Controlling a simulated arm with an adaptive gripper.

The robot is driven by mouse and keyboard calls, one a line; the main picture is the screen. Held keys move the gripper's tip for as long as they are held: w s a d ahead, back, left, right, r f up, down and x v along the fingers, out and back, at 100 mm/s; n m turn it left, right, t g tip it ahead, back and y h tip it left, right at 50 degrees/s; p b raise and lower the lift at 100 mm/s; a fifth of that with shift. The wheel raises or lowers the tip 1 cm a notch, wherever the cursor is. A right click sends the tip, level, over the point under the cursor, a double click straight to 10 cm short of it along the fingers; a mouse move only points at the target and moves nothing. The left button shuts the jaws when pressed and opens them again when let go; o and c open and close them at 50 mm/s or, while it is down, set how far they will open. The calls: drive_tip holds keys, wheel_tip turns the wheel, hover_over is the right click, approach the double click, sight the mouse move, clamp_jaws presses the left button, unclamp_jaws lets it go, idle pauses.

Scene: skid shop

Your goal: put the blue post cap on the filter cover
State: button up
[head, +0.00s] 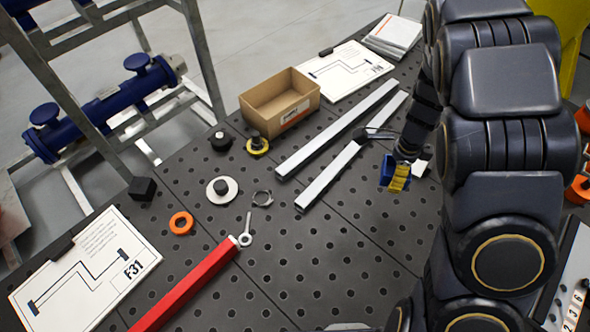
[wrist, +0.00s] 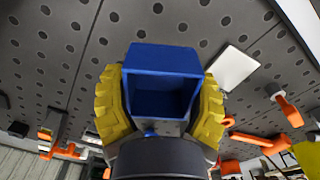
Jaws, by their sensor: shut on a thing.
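My gripper (head: 397,180) has yellow fingers and hangs above the right part of the perforated table in the head view. It is shut on the blue post cap (head: 386,168), a square hollow piece. In the wrist view the cap (wrist: 165,60) sits between both yellow fingers, its open side facing the camera. I cannot tell for sure which piece is the filter cover. Three round knobbed pieces lie left of my gripper: a black one (head: 221,141), a yellow-rimmed one (head: 257,147) and a white disc with a black knob (head: 230,190).
An open cardboard box (head: 280,100) stands behind the round pieces. Two pale bars (head: 340,130) lie between them and my gripper. An orange ring (head: 181,223), a black cube (head: 142,189), an eye bolt (head: 246,232) and a red bar (head: 190,285) lie left. The table's front middle is clear.

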drive_tip(key=s+a+r+n, duration=0.2)
drive_tip(key=a+n, duration=0.2)
drive_tip(key=a, duration=0.6)
drive_tip(key=s+a+r+n, duration=0.1)
drive_tip(key=s+a+n, duration=0.25)
drive_tip(key=a, duration=0.75)
drive_tip(key=s+a+r+n, duration=0.2)
drive_tip(key=a+n, duration=0.3)
drive_tip(key=a, duration=0.5)
hover_over(219, 185)
drive_tip(key=f, duration=0.6)
drive_tip(key=s+f, duration=0.1)
drive_tip(key=f, duration=0.2)
drive_tip(key=shift+d, duration=0.4)
drive_tip(key=shift+w+a+f, duration=0.35)
drive_tip(key=shift+w+f, duration=0.25)
drive_tip(key=shift+f, duration=1.55)
drive_tip(key=o, duration=1.2)
drive_tip(key=shift+f, duration=0.1)
drive_tip(key=shift+s, duration=0.1)
